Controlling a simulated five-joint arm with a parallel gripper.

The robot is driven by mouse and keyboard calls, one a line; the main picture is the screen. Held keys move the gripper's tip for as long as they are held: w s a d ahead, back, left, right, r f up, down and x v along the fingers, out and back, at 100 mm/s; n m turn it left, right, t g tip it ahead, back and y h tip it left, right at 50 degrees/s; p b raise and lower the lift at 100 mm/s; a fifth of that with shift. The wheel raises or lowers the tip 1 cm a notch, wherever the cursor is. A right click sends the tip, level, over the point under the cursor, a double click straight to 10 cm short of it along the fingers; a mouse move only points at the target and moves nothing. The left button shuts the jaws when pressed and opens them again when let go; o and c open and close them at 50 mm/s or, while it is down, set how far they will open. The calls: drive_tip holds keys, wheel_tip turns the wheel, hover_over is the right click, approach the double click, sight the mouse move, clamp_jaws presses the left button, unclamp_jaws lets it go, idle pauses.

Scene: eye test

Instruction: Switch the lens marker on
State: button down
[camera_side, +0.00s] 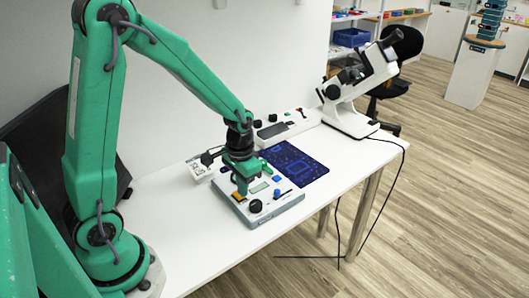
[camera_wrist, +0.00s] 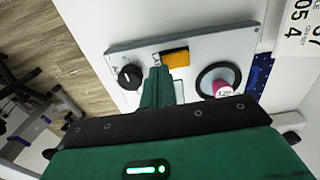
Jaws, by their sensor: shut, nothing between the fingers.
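A pale box with controls (camera_side: 280,209) stands near the table's front edge. In the wrist view its panel (camera_wrist: 205,42) carries an orange rocker switch (camera_wrist: 175,58), a black knob (camera_wrist: 130,76) and a dark ring (camera_wrist: 203,80) with a pink disc (camera_wrist: 222,88). The orange switch also shows in the side view (camera_side: 237,196). My gripper (camera_side: 243,192) is shut and empty, pointing down over the box. In the wrist view its fingertips (camera_wrist: 157,68) are close to the switch's left end. I cannot tell whether they touch it, or which way the switch is set.
A dark blue mat (camera_side: 305,165) lies behind the box. A white instrument with a tilted tube (camera_side: 360,85) stands at the table's far end, with a long white unit (camera_side: 287,127) by the wall. A small white box (camera_side: 198,168) is left of my gripper. The table front (camera_side: 190,245) is bare.

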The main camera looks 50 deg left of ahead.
drive_tip(key=shift+f, duration=0.7)
idle(0.7)
drive_tip(key=shift+r, duration=0.15)
wheel_tip(320, 180, up, 7)
idle(1.1)
wheel_tip(320, 180, up, 8)
drive_tip(key=f+t, duration=0.1)
drive_tip(key=t, duration=0.1)
hover_over(243, 201)
drive_tip(key=s+d, duration=0.2)
drive_tip(key=s, duration=0.2)
drive_tip(key=s+d+r+t, duration=0.1)
drive_tip(key=s+r+t, duration=0.2)
drive_tip(key=s+r, duration=0.3)
drive_tip(key=shift+s+d+r+t, duration=0.15)
drive_tip(key=shift+s+d+t, duration=0.2)
drive_tip(key=shift+s, duration=0.7)
